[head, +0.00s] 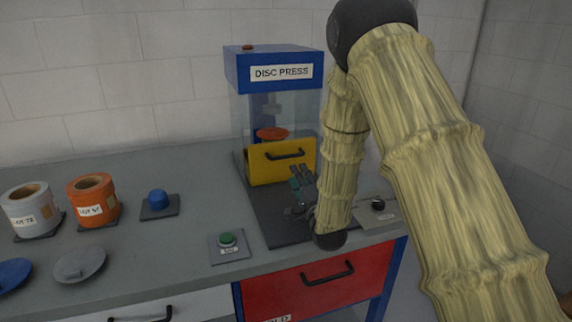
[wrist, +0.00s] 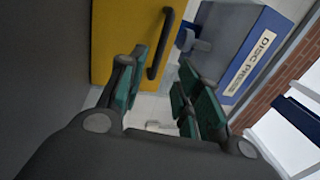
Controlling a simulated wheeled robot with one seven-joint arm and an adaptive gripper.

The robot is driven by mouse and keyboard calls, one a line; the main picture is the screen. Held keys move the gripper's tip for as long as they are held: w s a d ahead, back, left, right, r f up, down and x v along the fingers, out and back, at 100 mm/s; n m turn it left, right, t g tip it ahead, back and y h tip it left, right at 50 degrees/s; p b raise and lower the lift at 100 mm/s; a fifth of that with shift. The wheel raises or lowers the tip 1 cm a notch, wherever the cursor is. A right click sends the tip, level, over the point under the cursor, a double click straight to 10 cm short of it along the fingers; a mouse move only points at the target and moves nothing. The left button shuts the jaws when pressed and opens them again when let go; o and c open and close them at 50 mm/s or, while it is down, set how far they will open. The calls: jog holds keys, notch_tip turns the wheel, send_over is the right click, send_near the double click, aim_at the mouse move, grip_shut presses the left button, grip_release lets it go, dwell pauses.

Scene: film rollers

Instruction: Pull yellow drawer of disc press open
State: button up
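The disc press (head: 272,70) has a blue top with a label and clear sides. Its yellow drawer (head: 262,168) faces front at the press's base, with a black bar handle (head: 285,154). My gripper (head: 302,183) is in front of and below the handle, near the drawer's right half. In the wrist view, the green-padded fingers of my gripper (wrist: 163,60) are apart with nothing held. The handle (wrist: 158,45) shows ahead, between the fingertip lines and closer to the left finger, on the yellow drawer front (wrist: 115,35). Whether a finger touches it cannot be told.
An orange disc (head: 272,134) shows above the drawer. A dark plate (head: 265,212) lies before the press. A green button (head: 227,240) and a black-knobbed control (head: 378,205) flank it. Orange (head: 91,198) and white rolls (head: 31,211) stand left. A red drawer (head: 310,286) is below the counter.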

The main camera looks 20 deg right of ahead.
aim_at(286, 156)
jog(key=w, duration=0.3)
jog(key=w+r, duration=0.1)
jog(key=w, duration=0.3)
jog(key=w+a+r, duration=0.1)
jog(key=w, duration=0.2)
jog(key=shift+w+p, duration=0.35)
jog(key=shift+w, duration=0.05)
